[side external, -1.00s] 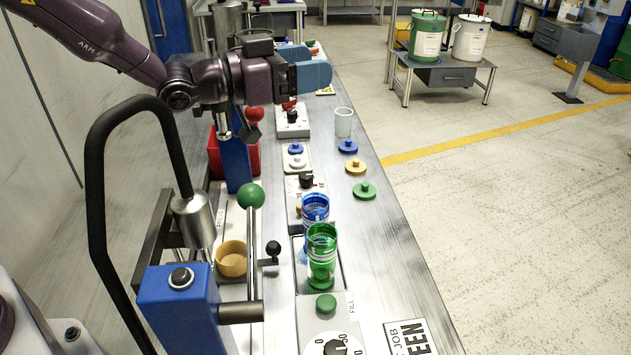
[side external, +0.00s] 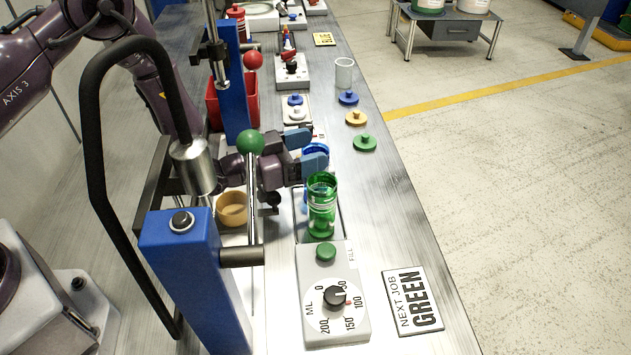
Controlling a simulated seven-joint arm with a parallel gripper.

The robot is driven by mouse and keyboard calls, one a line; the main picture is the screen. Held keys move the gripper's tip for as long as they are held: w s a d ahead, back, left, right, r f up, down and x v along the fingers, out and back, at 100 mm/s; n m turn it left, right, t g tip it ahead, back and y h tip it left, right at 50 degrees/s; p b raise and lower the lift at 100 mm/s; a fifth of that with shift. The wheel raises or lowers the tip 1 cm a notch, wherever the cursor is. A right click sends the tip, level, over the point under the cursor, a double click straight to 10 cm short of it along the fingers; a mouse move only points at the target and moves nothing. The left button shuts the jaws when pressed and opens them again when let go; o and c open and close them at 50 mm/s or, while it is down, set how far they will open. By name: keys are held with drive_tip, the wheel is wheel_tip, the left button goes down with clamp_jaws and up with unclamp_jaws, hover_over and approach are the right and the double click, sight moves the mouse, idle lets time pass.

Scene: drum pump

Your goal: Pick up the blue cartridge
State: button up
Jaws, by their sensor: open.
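Only slivers of blue show beside the green cartridge. My gripper (side external: 308,149) has come in low from the left, with its blue fingers level at the top of the blue cartridge. The fingers are open and appear to be around or just beside its upper part; I cannot tell whether they touch it. The green cartridge is upright, close in front of the fingers.
A dial box (side external: 334,300) with a green button is in front, beside a "NEXT JOB GREEN" card (side external: 413,300). Blue (side external: 348,98), yellow (side external: 356,118) and green (side external: 365,143) caps lie on the right.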

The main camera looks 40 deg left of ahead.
sight(326, 148)
drive_tip(key=shift+w+d+f, duration=0.25)
drive_tip(key=shift+w+d, duration=0.1)
drive_tip(key=shift+w, duration=0.35)
drive_tip(key=shift+w+d+f, duration=0.25)
drive_tip(key=shift+w+d, duration=0.1)
drive_tip(key=shift+w, duration=0.3)
drive_tip(key=c, duration=0.9)
drive_tip(key=shift+r, duration=0.15)
